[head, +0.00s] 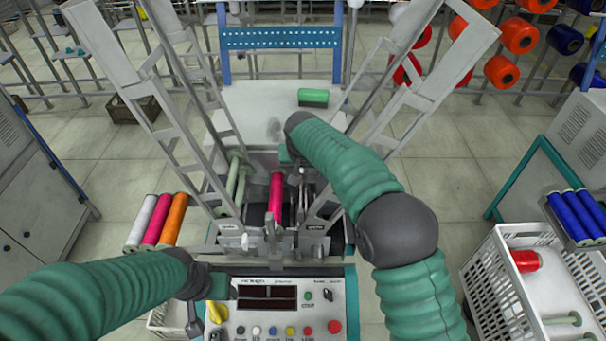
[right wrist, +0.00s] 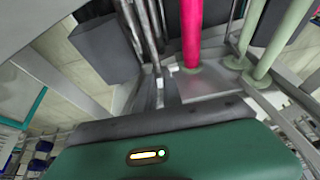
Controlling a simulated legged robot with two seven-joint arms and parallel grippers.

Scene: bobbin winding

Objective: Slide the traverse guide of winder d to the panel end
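The winder (head: 262,250) stands in the middle of the head view, with its control panel (head: 285,308) at the near end. My right gripper (head: 300,190) reaches down into the winder just right of the bobbin.
Slanted grey frames (head: 440,70) rise on both sides of the winder. White, magenta and orange bobbins (head: 157,220) lie at left. A white crate (head: 500,295) and blue spools (head: 575,215) are at right.

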